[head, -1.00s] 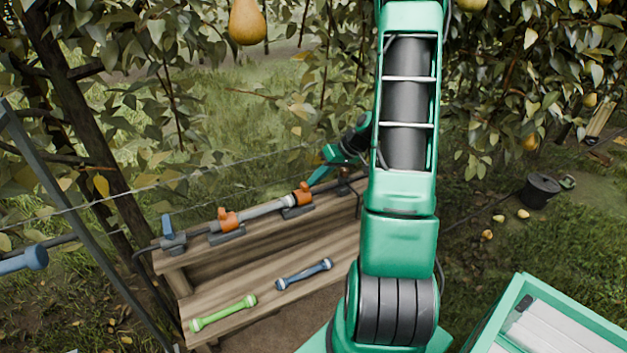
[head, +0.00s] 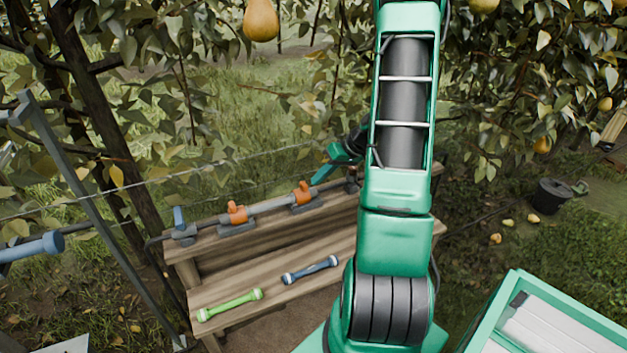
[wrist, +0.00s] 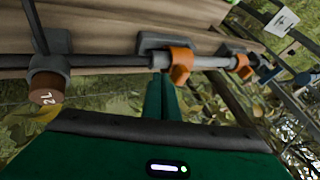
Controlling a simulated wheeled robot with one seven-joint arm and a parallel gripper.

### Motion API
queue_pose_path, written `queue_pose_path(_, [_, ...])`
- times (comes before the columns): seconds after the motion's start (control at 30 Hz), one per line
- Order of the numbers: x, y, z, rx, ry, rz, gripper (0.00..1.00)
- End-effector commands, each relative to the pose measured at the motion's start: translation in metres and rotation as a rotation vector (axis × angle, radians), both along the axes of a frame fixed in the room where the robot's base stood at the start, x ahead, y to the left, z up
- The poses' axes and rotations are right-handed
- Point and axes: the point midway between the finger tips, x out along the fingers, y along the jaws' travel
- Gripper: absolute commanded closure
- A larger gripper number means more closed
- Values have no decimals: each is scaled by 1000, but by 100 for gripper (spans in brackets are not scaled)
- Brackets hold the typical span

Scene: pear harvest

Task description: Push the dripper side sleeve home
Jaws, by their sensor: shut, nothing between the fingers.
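Two orange sleeves sit on the grey pipe along the back of the bench. In the head view the right sleeve (head: 302,193) is nearest my gripper (head: 318,179); the left sleeve (head: 237,213) is nearer the blue-handled valve (head: 181,225). In the wrist view my green fingers (wrist: 161,78) are together and empty, at the pipe just left of the near sleeve (wrist: 180,64). I cannot tell whether they touch it. A brown-capped fitting (wrist: 47,88), perhaps the dripper, sits further left on the line.
A green-ended tool (head: 230,305) and a blue tool (head: 310,270) lie on the lower bench shelf (head: 265,290). A wire (head: 160,178) runs behind the bench. A green crate (head: 500,308) stands at the lower right. Pear foliage surrounds the back.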

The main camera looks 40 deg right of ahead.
Motion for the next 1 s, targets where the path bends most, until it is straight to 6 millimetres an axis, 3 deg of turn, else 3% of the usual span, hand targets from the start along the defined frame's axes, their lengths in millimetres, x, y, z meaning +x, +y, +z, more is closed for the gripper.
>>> queue_pose_path(0.07, [-1, -14, -1, -4, 0, 0, 100])
queue_pose_path(0.2, [-17, -23, 28, -8, -2, -1, 100])
queue_pose_path(0.5, [-43, -40, 68, -9, 0, -1, 100])
queue_pose_path(1.0, [-49, -41, 81, -9, 4, 4, 100])
